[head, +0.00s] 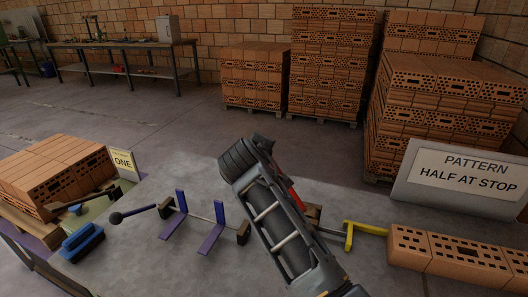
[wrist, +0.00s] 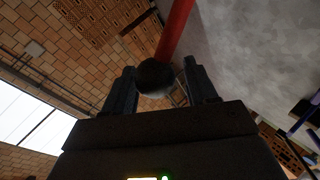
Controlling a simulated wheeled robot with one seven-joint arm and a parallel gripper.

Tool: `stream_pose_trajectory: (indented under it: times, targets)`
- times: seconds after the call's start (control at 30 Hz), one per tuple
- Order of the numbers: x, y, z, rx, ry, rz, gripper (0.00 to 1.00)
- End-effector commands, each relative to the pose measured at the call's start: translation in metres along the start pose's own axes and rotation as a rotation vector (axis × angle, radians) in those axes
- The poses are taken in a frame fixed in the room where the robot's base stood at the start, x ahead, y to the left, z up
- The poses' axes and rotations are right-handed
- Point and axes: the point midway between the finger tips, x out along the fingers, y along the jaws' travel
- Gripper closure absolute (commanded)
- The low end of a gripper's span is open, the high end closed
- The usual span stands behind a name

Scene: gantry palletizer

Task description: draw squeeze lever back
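A red lever (wrist: 176,28) with a round black knob (wrist: 155,77) shows in the wrist view; I take it for the squeeze lever. The knob sits between the two spread fingers of my gripper (wrist: 159,68). It is close to the left finger, and a narrow gap shows at the right finger. I cannot tell whether either finger touches it. In the head view my gripper (head: 245,157) is above the grey table, and a red strip of the lever (head: 291,190) shows behind my arm; the rest is hidden.
A yellow bracket (head: 351,232), a row of bricks (head: 455,257) and a sign (head: 462,178) are at the right. A blue brush (head: 82,243) is at the left edge.

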Motion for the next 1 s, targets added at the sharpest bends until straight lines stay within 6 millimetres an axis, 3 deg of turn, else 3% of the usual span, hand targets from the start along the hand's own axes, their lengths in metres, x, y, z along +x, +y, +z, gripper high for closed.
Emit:
stream_pose_trajectory:
  times: [0.43, 0.8, 1.0]
  targets:
    - [-0.006, 0.000, 0.002, 0.002, -0.005, 0.000, 0.34]
    - [-0.059, -0.001, 0.001, 0.002, -0.001, 0.000, 0.34]
    - [-0.075, 0.000, 0.001, 0.002, -0.003, 0.000, 0.34]
